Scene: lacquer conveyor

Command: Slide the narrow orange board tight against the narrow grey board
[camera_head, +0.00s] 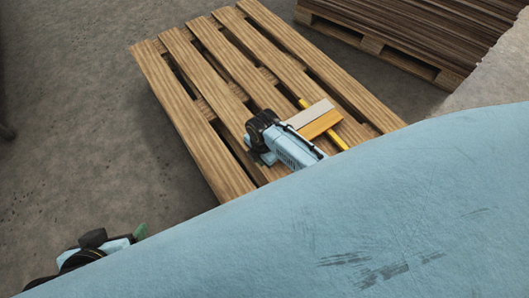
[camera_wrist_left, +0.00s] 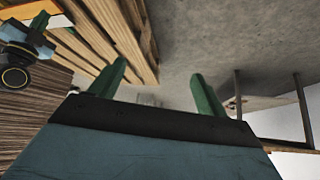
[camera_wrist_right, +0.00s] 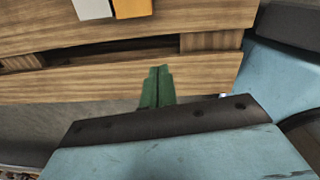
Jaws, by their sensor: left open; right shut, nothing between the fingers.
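The narrow grey board (camera_head: 310,113) and the narrow orange board (camera_head: 321,124) lie side by side on the wooden pallet (camera_head: 172,98). I cannot tell whether a slight gap separates them. The right wrist view shows the ends of the grey board (camera_wrist_right: 92,8) and the orange board (camera_wrist_right: 132,8) at its top edge. My right gripper (camera_wrist_right: 157,86) is shut and empty, apart from both boards; its fingertips are not clear in the head view. My left gripper (camera_wrist_left: 158,88) is open and empty, away from the boards, off the pallet's near left side.
A yellow strip (camera_head: 339,141) shows beyond both sides of the boards. Open gaps run between the pallet slats. A stack of brown sheets (camera_head: 430,35) stands on another pallet at the upper right. Concrete floor (camera_head: 70,110) is clear at the left.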

